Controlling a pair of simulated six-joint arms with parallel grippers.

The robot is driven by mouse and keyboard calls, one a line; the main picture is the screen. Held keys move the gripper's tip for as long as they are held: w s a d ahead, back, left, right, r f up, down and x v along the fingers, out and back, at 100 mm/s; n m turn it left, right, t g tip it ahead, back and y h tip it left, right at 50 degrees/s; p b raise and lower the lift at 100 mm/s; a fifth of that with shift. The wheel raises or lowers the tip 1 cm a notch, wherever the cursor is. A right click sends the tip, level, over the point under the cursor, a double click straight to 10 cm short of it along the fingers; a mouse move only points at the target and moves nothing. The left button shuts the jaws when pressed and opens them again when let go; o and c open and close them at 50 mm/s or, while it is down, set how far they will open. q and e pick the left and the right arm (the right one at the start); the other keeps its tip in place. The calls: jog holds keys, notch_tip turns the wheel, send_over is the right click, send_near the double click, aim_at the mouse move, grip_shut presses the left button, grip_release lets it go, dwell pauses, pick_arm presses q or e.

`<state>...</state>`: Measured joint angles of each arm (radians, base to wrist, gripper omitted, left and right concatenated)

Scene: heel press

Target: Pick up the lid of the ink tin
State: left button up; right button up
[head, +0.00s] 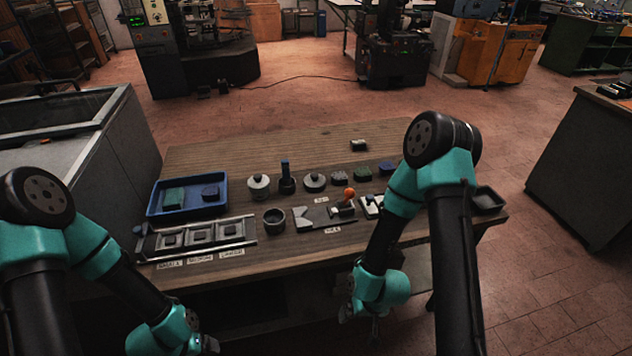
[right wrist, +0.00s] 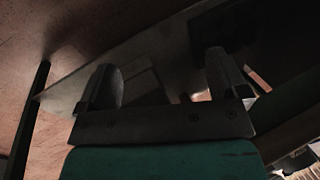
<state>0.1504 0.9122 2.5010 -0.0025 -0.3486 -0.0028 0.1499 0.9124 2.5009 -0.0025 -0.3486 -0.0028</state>
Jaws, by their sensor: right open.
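A pale round tin with a knobbed top (head: 258,187) stands on the wooden table (head: 210,158), right of the blue tray. A low grey round piece with a knob (head: 315,183) sits farther right; I cannot tell which of the two is the ink tin's lid. An open dark cup (head: 274,221) stands nearer the front. My right gripper (head: 360,314) hangs low at the front of the table, away from these pieces. In the right wrist view its two fingers (right wrist: 162,86) are apart with nothing between them. My left gripper (head: 207,345) shows small at the bottom edge; its jaws are unclear.
A blue tray (head: 151,208) holds green and dark blocks. A row of framed slots (head: 202,237) lies along the front left. A dark upright stamp (head: 287,178) stands between the knobbed pieces. An orange-knobbed press (head: 349,194) stands right of the cup. The table's back is mostly clear.

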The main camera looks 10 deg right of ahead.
jog(key=c, duration=0.5)
